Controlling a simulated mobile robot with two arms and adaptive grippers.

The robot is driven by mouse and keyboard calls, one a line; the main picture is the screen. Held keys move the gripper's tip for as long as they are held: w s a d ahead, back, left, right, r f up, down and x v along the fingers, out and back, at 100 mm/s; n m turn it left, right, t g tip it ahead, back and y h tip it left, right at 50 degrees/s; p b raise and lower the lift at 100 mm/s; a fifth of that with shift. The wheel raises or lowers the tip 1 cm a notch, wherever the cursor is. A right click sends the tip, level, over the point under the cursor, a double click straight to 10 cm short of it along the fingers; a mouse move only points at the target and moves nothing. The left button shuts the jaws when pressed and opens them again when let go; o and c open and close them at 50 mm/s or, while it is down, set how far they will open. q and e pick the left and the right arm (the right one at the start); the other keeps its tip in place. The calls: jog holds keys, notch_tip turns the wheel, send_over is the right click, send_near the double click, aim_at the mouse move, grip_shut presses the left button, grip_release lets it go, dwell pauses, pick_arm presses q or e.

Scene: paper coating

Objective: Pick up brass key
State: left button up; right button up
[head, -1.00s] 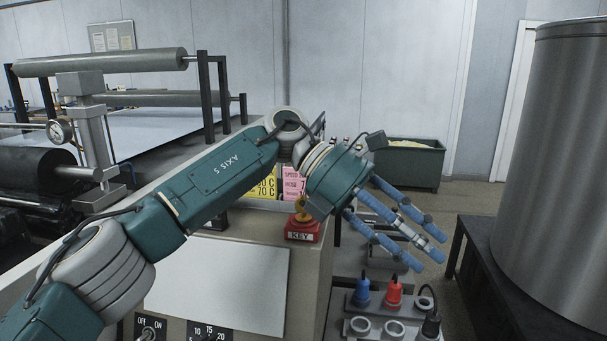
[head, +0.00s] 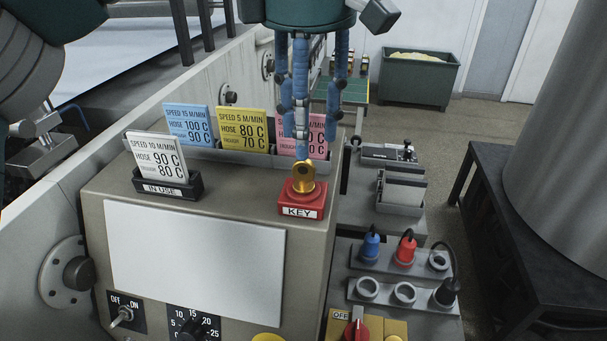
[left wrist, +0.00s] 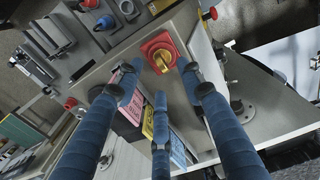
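The brass key (head: 303,176) stands upright in a red holder (head: 301,204) labelled KEY, on top of the beige control box. My left gripper (head: 308,132) points down from above with its blue jointed fingers spread. One fingertip overlaps the top of the key in the head view; I cannot tell whether it touches. In the left wrist view the key (left wrist: 161,61) and its red holder (left wrist: 150,46) lie beyond the open fingers (left wrist: 160,92), with nothing held. My right gripper is in neither view.
Blue and red plugs (head: 404,248) stand lower right. A large metal drum (head: 560,130) is at the right.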

aim_at(304, 181)
pick_arm(q)
jog(key=f, duration=0.1)
jog(key=f+p, duration=0.1)
jog(key=f, duration=0.3)
jog(key=shift+w+a, duration=0.2)
jog(key=shift+a, duration=0.05)
jog(key=shift+f, duration=0.25)
grip_shut()
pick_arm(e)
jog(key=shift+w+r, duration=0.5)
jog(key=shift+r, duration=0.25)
